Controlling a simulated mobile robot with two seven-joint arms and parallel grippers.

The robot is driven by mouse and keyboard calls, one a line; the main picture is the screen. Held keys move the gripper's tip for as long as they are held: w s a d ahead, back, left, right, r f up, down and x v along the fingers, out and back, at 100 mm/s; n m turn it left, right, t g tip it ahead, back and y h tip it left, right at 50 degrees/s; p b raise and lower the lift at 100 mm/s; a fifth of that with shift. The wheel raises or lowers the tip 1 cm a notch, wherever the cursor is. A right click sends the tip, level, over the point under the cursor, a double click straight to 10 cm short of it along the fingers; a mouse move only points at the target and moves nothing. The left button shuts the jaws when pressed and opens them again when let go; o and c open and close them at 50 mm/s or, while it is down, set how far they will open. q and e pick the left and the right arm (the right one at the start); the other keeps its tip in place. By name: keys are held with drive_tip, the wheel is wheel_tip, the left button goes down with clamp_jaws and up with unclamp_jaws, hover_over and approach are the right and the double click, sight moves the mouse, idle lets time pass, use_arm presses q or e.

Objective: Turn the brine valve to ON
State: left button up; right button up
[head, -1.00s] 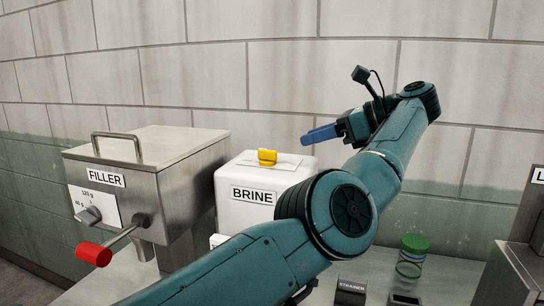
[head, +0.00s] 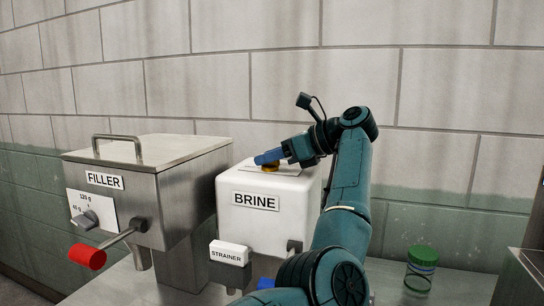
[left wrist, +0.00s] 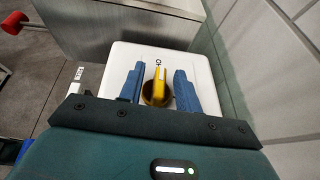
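The white brine box (head: 232,212), labelled BRINE, stands right of the filler. Its yellow valve knob (left wrist: 158,86) is on top, and only a little of the knob (head: 270,169) shows under my fingers in the head view. My left gripper (head: 268,157) is at the top of the box. In the left wrist view its two blue fingers (left wrist: 158,78) are apart, one on each side of the knob's upright yellow grip, with gaps visible. A small dark label partly shows just beyond the knob; I cannot read it fully.
The metal filler (head: 178,190), with a red-ended lever (head: 88,257), stands close on the left. A white STRAINER block (head: 229,253) is in front of the brine box. A green-lidded jar (head: 421,257) stands on the counter at right. The tiled wall is close behind.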

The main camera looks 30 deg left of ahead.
use_arm(q)
drive_tip(key=shift+c, duration=0.4)
clamp_jaws()
drive_tip(key=shift+f, duration=0.1)
